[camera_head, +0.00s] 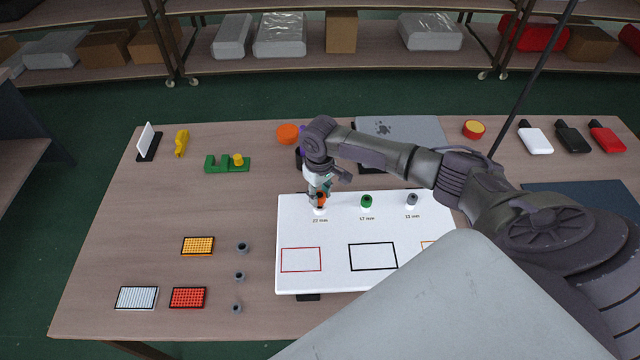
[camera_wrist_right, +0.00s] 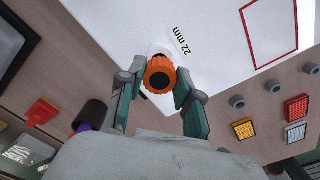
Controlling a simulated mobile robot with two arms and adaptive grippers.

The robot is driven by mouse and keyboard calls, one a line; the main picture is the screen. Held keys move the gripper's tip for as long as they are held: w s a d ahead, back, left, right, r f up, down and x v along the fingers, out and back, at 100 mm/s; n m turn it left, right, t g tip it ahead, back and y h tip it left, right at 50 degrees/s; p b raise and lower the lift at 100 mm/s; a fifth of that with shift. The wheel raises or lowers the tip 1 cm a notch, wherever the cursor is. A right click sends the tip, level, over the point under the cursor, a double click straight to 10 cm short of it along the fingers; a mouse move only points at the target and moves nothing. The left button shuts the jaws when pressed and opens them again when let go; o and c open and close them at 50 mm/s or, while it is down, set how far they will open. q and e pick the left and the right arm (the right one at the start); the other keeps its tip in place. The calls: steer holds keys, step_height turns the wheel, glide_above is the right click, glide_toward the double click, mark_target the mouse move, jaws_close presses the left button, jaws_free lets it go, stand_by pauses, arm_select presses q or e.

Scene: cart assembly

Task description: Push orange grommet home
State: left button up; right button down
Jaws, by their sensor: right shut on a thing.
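The orange grommet (camera_head: 320,200) is at the 22 mm place of the white board (camera_head: 335,225), at the board's upper left. In the right wrist view the ribbed orange grommet (camera_wrist_right: 160,77) has a dark round centre and sits in front of a white round piece. My right gripper (camera_head: 320,194) reaches down over it from above. Whether the grommet is fully seated cannot be told. My left gripper is not in view.
A green grommet (camera_head: 367,201) and a grey one (camera_head: 411,199) stand at the 17 mm and 13 mm places. Several grey rings (camera_head: 242,247) lie left of the board. A dark and purple cylinder (camera_wrist_right: 88,117) stands close to my gripper.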

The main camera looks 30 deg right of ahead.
steer(key=shift+f+b, duration=0.3)
steer(key=shift+f, duration=0.15)
steer(key=shift+f+b, duration=0.4)
steer(key=shift+f, duration=0.35)
steer(key=shift+f, duration=0.15)
steer(key=c, duration=0.7)
jaws_free()
step_height(320, 180, up, 12)
stand_by(0.4)
